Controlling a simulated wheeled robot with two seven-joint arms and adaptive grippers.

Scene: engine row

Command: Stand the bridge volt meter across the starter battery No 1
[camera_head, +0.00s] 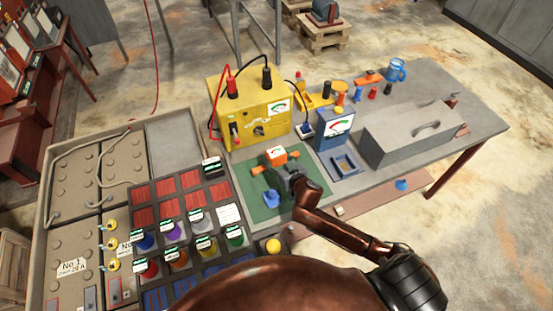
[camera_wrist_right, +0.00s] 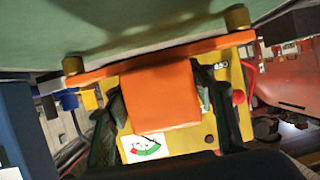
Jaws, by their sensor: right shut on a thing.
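The bridge volt meter (camera_head: 275,154) is an orange block with a white dial on a cross bar with two feet. It is at the green mat (camera_head: 258,204) on the bench. My right gripper (camera_head: 284,172) is shut on its orange block; the dark fingers show on either side of the block (camera_wrist_right: 160,95) in the right wrist view. The feet point at the mat there; whether they touch it I cannot tell. Starter battery No 1 (camera_head: 72,245), grey with a "No 1" label, stands at the far left, well apart from the meter. My left gripper is not in view.
A yellow charger (camera_head: 250,108) with cables stands behind the mat. A blue meter (camera_head: 335,130) and a grey toolbox (camera_head: 415,135) stand to the right. Cables (camera_head: 100,160) lie on the batteries.

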